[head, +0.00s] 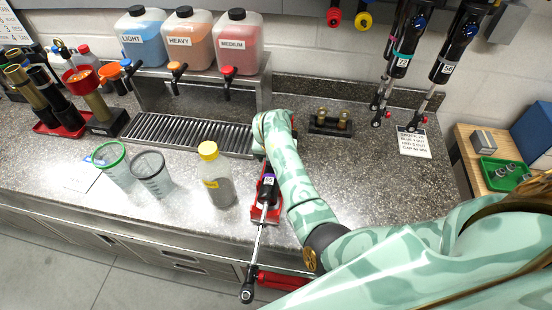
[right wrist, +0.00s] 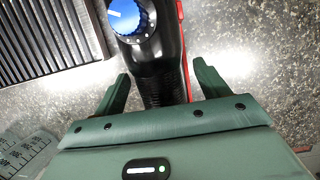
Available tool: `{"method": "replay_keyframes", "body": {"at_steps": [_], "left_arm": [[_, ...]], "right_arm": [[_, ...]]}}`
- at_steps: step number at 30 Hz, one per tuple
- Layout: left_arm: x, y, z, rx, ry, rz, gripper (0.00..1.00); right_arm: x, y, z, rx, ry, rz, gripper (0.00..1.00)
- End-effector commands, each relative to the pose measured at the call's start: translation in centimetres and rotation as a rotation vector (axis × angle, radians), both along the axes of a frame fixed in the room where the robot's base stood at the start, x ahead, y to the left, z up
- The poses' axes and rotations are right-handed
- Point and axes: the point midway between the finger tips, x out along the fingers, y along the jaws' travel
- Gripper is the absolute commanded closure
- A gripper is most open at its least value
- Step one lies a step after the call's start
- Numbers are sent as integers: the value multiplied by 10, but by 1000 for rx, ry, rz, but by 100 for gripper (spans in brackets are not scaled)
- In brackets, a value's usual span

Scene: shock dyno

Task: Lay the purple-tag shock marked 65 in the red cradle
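The shock marked 65 (head: 268,187) lies in the red cradle (head: 268,214) near the counter's front edge. Its tag looks purple, and its silver rod points toward the front, with the end eye beyond the edge. My right arm partly hides the shock and cradle. In the right wrist view, the black shock body with a blue knob (right wrist: 165,65) lies between the fingers of my right gripper (right wrist: 162,88). The fingers are apart, with gaps on both sides of the body. A red edge, probably the cradle, shows beside it. My left gripper is not in view.
A yellow-capped bottle (head: 215,178) and two clear cups (head: 152,174) stand left of the cradle. Behind are a drain grille (head: 185,135) and jugs of fluid (head: 190,40). Two shocks (head: 405,45) hang at upper right above a printed card (head: 414,144). A red bar (head: 285,281) shows in front.

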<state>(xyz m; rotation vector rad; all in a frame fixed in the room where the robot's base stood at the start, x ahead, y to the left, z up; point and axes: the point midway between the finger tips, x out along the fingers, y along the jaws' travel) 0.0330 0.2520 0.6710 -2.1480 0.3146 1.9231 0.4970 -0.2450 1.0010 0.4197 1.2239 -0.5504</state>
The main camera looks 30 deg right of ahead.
Motion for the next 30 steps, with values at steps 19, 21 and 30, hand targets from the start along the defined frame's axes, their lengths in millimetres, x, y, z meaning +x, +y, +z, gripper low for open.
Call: {"method": "replay_keyframes", "body": {"at_steps": [19, 21, 30], "left_arm": [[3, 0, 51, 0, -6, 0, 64], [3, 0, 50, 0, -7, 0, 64], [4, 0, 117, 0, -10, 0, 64]], "right_arm": [[-2, 3, 47, 1, 1, 2, 27], [-1, 0, 44, -14, -2, 5, 27], [-3, 3, 121, -52, -61, 3, 27]]}}
